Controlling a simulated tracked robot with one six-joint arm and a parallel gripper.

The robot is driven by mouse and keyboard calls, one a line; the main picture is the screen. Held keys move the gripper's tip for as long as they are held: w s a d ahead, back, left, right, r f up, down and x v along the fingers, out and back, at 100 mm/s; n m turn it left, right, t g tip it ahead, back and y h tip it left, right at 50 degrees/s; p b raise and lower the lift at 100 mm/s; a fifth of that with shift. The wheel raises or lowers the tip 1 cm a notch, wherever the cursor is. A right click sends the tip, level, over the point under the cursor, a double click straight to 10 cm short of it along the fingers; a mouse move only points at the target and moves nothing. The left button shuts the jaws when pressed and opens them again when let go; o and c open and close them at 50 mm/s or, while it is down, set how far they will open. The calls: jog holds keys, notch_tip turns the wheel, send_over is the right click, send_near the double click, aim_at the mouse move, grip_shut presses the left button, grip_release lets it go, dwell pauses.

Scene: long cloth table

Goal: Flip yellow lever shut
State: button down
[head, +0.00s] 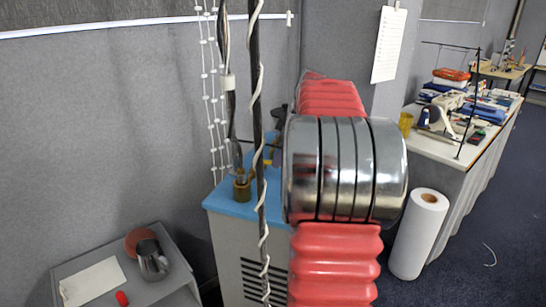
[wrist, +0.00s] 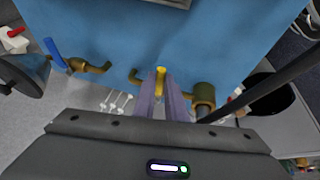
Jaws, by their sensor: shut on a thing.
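The yellow lever (wrist: 161,74) shows in the wrist view as a short upright yellow piece in front of the blue surface. The fingers cover the lever's lower part. In the head view my own red and chrome arm blocks most of the work area, and I cannot make out the gripper or the lever clearly there.
A brass valve with a blue handle (wrist: 54,52) is at left and a thick brass fitting (wrist: 204,96) close at right. A black bar slants past on the right. In the head view, cables hang before the blue-topped cabinet (head: 233,199); a grey jug (head: 152,260) stands lower left.

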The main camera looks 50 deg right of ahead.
dwell(0.3)
jog(key=c, duration=1.8)
grip_release()
jog(key=shift+s+r, duration=0.1)
jog(key=shift+r, duration=0.05)
jog(key=v, duration=1.3)
jog(key=shift+s+r, duration=0.15)
jog(key=shift+r, duration=0.05)
jog(key=shift+a, duration=0.1)
